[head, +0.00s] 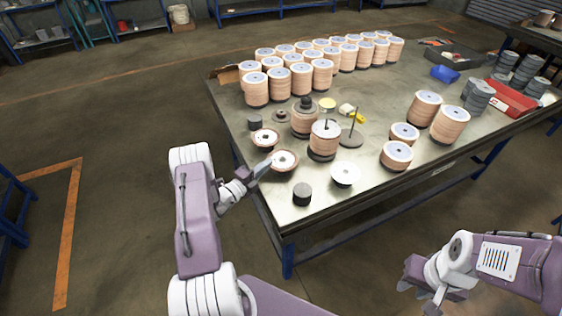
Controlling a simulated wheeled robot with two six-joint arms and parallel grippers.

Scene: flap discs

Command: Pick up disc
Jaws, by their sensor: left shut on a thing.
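My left gripper (264,168) reaches in over the left edge of the metal table. It is shut on a flap disc (286,161) with a white centre and brown rim, at the table's front left. Whether this disc is clear of the table is hard to tell. A similar disc (265,138) lies just behind it, and a whiter disc (345,174) lies to its right. My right gripper (420,298) hangs low at the bottom right, away from the table, with its fingertips apart and nothing seen between them.
A disc stack with a rod (324,139) and another stack with a dark top (304,122) stand behind the held disc. A black cylinder (302,194) stands near the front edge. Many brown stacks (301,80) fill the back. A red tray (512,101) is at right.

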